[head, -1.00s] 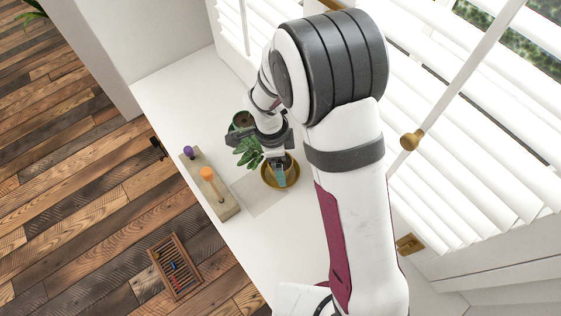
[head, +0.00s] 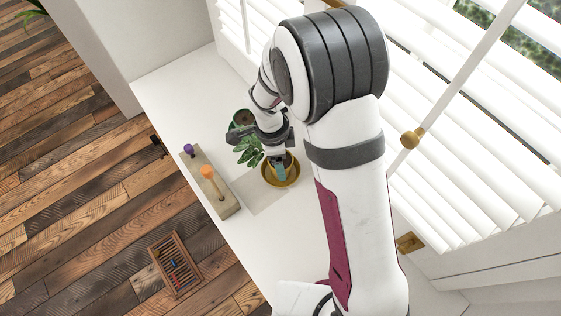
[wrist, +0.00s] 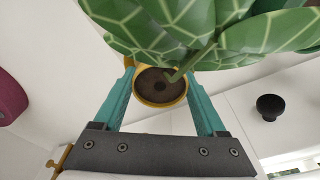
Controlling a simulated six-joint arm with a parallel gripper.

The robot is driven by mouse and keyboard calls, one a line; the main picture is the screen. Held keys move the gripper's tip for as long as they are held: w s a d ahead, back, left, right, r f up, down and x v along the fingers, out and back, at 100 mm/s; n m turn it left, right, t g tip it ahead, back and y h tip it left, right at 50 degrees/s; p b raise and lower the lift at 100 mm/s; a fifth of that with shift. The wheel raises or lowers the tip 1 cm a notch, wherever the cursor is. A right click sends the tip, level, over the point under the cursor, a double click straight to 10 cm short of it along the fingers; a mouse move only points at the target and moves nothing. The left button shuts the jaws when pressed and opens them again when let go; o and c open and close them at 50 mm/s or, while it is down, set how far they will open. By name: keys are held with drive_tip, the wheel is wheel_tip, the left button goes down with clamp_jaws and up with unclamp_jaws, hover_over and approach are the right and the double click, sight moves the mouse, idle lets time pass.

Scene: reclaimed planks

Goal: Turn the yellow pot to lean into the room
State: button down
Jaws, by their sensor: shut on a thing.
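The yellow pot (wrist: 138,93) holds dark soil and a plant with large, pale-veined green leaves (wrist: 180,30). In the wrist view my gripper (wrist: 160,90) has one teal finger on each side of the pot, shut on it. The leaves spread across the top of that view and hide part of the pot's far side. In the head view the pot stands over a yellow saucer (head: 294,179), mostly hidden by my gripper (head: 279,168). There the leaves (head: 248,151) lean left, toward the wooden floor and away from the window.
A board with a purple and an orange knob (head: 207,171) lies along the sill's left edge. Window blinds (head: 460,130) rise on the right. A wooden rack (head: 175,265) lies on the floor. The sill's front is fairly clear.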

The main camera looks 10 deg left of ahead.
wheel_tip(320, 180, up, 13)
idle(0.4)
drive_tip(key=shift+f, duration=0.1)
wheel_tip(320, 180, down, 9)
drive_tip(key=n, duration=0.4)
drive_tip(key=shift+f+t, duration=0.1)
drive_tip(key=shift+t, duration=0.2)
drive_tip(key=shift+f+n, duration=0.3)
drive_tip(key=shift+f, duration=1.25)
unclamp_jaws()
